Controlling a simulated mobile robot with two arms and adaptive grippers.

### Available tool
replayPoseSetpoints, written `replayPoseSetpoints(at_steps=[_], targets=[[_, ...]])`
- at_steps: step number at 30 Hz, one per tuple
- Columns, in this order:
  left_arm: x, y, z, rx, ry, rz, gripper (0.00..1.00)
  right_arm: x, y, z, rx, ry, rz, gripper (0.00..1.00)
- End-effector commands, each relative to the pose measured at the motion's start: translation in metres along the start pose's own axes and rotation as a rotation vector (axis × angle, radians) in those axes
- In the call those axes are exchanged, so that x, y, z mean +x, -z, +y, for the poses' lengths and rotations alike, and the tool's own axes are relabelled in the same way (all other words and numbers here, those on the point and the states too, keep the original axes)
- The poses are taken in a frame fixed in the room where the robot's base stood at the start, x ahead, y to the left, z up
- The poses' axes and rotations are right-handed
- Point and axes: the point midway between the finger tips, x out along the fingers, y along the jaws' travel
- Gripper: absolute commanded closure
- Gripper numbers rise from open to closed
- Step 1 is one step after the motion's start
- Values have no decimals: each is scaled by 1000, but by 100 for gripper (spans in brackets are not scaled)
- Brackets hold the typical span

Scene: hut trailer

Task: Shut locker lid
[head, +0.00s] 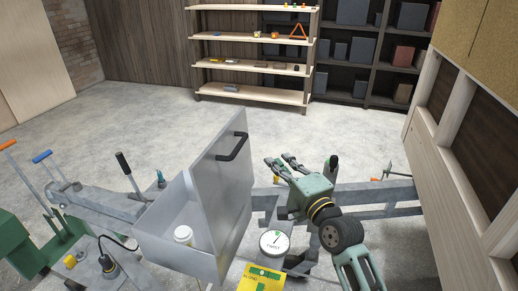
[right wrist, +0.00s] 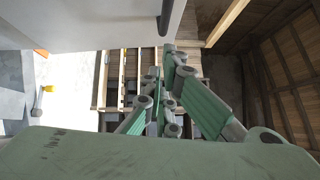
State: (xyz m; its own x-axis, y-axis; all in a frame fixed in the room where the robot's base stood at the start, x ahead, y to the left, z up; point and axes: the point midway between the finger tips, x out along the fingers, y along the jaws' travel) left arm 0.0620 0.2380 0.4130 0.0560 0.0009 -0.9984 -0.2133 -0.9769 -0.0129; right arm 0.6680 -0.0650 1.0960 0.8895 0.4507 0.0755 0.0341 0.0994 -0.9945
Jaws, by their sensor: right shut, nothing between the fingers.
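The locker (head: 165,252) is an open grey metal box in the lower middle of the head view. Its lid (head: 226,172) stands raised, nearly upright, with a black bar handle (head: 232,147) near the top. A white round item (head: 183,234) sits inside the box. My right gripper (head: 280,161) is shut and empty, to the right of the lid and apart from the handle. In the right wrist view, the fingers (right wrist: 162,68) point forward beneath the lid panel (right wrist: 90,22) and its handle (right wrist: 167,17). My left gripper is not in view.
A round dial gauge (head: 274,243) and a yellow label (head: 260,277) are right of the locker. Grey frame rails (head: 385,191) run behind my right arm. Green lever equipment (head: 45,240) stands at left. Shelves (head: 252,66) stand at the back beyond clear floor.

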Motion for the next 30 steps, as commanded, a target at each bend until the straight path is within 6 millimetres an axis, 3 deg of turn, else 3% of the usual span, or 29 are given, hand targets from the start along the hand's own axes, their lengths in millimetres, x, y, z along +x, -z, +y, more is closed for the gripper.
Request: replayPoseSetpoints(at_steps=[6, 12, 24, 30], targets=[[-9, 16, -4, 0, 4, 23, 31, 45, 0, -2, -2, -1, 0, 100], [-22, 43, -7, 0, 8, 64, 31, 63, -22, -2, 2, -1, 0, 100], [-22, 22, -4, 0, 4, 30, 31, 68, -28, 1, -1, -1, 1, 100], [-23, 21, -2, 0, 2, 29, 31, 70, -27, 0, -6, -5, 0, 100]])
